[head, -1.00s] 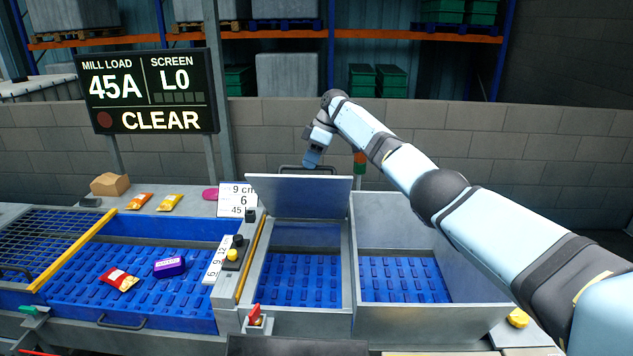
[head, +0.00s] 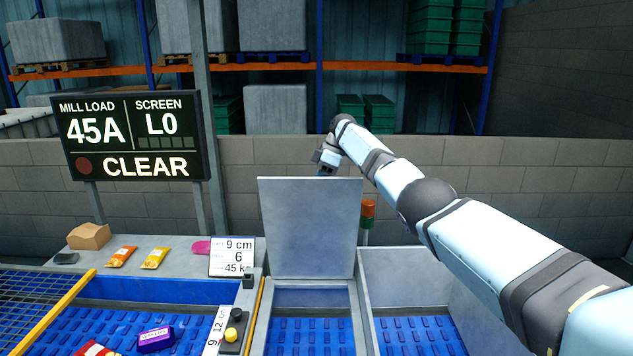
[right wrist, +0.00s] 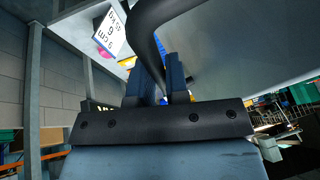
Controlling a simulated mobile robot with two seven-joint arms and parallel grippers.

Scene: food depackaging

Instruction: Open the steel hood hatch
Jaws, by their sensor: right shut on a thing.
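The steel hood hatch (head: 310,228) stands raised, close to upright, above the opening of the middle bay. My right gripper (head: 325,171) is at its top edge, with the fingertips partly hidden behind the panel. In the right wrist view the dark bar handle (right wrist: 146,28) runs down between the blue fingers of my right gripper (right wrist: 160,80), which is shut on it. The grey hatch panel (right wrist: 235,45) fills the upper right of that view. My left gripper is not in view.
Blue slatted beds (head: 310,335) lie below the hatch. A steel bin (head: 400,262) stands to its right, with a signal light (head: 367,215) behind. A display board (head: 130,135) reads CLEAR. Snack packets (head: 121,257) and a purple pack (head: 156,339) lie at the left.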

